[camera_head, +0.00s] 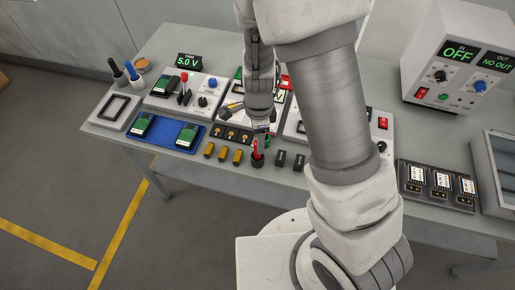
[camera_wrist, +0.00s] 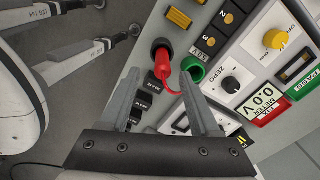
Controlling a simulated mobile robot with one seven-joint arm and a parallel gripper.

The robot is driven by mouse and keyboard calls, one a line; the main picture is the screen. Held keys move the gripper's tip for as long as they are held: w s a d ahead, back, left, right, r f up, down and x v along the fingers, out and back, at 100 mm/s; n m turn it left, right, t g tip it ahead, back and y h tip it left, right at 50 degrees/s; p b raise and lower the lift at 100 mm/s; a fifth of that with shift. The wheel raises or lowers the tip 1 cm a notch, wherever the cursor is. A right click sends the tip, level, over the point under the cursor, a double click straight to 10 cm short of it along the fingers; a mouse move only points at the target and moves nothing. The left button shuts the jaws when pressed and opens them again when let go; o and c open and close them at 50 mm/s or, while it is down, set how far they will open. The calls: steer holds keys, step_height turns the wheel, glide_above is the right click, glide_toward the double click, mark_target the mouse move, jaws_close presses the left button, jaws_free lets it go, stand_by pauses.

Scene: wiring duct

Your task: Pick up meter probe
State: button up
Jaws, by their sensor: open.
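The meter probe (camera_wrist: 163,68) is red and stands in a round black holder at the table's front edge. A thin red lead curls from it toward the meter panel. The probe also shows in the head view (camera_head: 257,152), just below my gripper (camera_head: 262,127). In the wrist view my gripper (camera_wrist: 164,74) is open, with one finger on each side of the probe's line. The tips appear near the probe; I cannot tell their exact depth. No contact is visible.
A green-ringed socket (camera_wrist: 194,68) sits close to the right fingertip. Several black blocks (camera_wrist: 143,100) lie beside the left finger. Yellow blocks (camera_head: 223,154) and a blue tray (camera_head: 164,137) are to the left. A large power supply (camera_head: 455,60) stands at the right.

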steer(key=shift+w+a+f, duration=0.1)
steer(key=shift+w+f, duration=0.05)
steer(key=shift+f, duration=2.9)
steer(key=shift+c, duration=0.3)
jaws_close()
